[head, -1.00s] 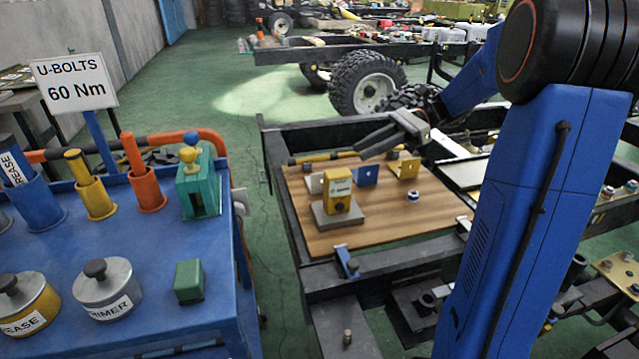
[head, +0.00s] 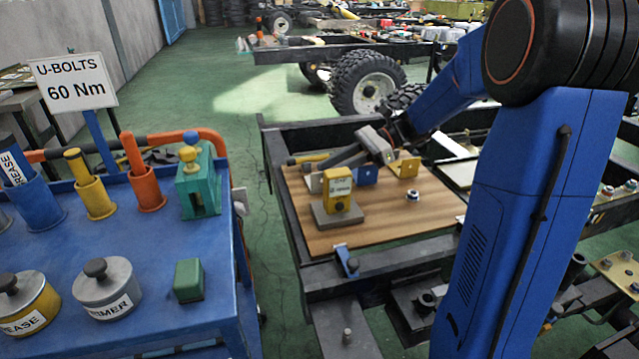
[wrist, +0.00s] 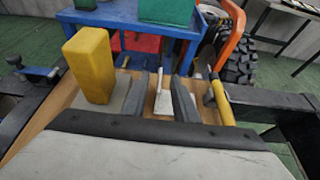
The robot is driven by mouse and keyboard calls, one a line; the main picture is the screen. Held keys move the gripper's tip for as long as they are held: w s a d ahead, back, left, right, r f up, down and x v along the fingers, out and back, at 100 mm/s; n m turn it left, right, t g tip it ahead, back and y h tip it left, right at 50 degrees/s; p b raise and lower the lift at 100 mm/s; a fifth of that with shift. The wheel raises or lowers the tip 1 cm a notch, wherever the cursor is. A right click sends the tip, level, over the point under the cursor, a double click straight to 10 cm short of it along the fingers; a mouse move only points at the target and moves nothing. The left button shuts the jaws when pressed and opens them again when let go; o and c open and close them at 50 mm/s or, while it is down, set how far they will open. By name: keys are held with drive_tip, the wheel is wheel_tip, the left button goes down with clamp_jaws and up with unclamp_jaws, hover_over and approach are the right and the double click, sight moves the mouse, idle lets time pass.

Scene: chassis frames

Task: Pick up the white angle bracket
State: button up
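The white angle bracket (head: 314,182) is on the brown wooden board (head: 375,225), behind and left of the yellow box, and partly hidden in the head view. In the wrist view my gripper (wrist: 159,92) is open with a gap between the fingers. I cannot tell whether either finger touches the bracket.
A yellow box (head: 337,188) on a grey base stands close in front of the fingers. A blue bracket (head: 365,176), a yellow bracket (head: 404,167) and a nut (head: 412,196) are on the board. A yellow-handled tool (head: 307,158) lies along the back edge.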

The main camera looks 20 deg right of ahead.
clamp_jaws()
idle(1.4)
